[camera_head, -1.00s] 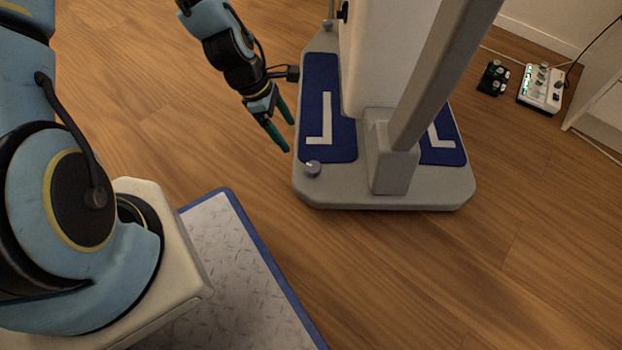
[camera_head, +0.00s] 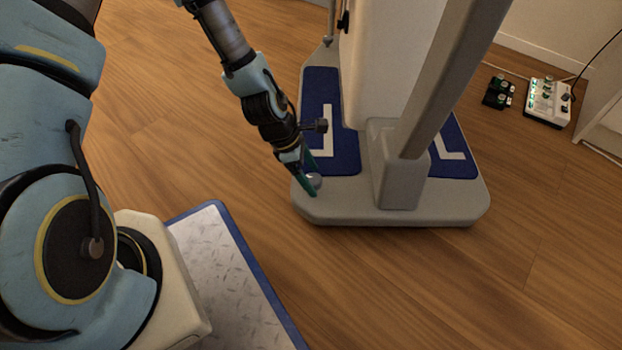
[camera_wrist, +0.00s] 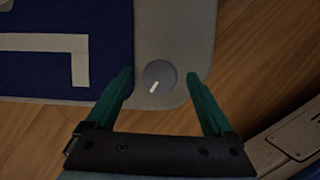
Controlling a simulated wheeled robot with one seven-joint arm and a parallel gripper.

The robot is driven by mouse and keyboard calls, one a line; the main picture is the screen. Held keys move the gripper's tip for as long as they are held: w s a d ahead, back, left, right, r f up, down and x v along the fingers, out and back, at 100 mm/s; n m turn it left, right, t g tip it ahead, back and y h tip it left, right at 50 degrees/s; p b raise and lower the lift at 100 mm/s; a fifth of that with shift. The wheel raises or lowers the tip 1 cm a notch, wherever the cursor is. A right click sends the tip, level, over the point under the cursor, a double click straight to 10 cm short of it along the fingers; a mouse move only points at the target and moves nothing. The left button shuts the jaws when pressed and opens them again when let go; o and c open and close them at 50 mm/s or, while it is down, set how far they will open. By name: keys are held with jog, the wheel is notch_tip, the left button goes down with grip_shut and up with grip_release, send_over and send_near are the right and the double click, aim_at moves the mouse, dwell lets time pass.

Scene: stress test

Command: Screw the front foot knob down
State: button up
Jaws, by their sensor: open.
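The front foot knob (camera_wrist: 159,76) is a round grey knob with a white pointer line, near the front corner of the grey base plate (camera_head: 400,208). It also shows in the head view (camera_head: 314,181), partly covered by a finger. My gripper (camera_wrist: 160,83) is open, its two green fingers on either side of the knob in the wrist view. In the head view my gripper (camera_head: 311,180) is right at the knob. I cannot tell whether the fingers touch it or how far down they reach.
Blue foot mats (camera_head: 447,150) with white L marks lie on the base. A slanted grey post (camera_head: 440,80) and a pale upright panel (camera_head: 376,60) rise from it. A white box with knobs (camera_head: 548,101) and a small black device (camera_head: 498,92) lie on the floor at right.

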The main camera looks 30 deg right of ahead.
jog(key=shift+c, duration=0.4)
jog(key=shift+s, duration=0.1)
jog(key=c, duration=1.3)
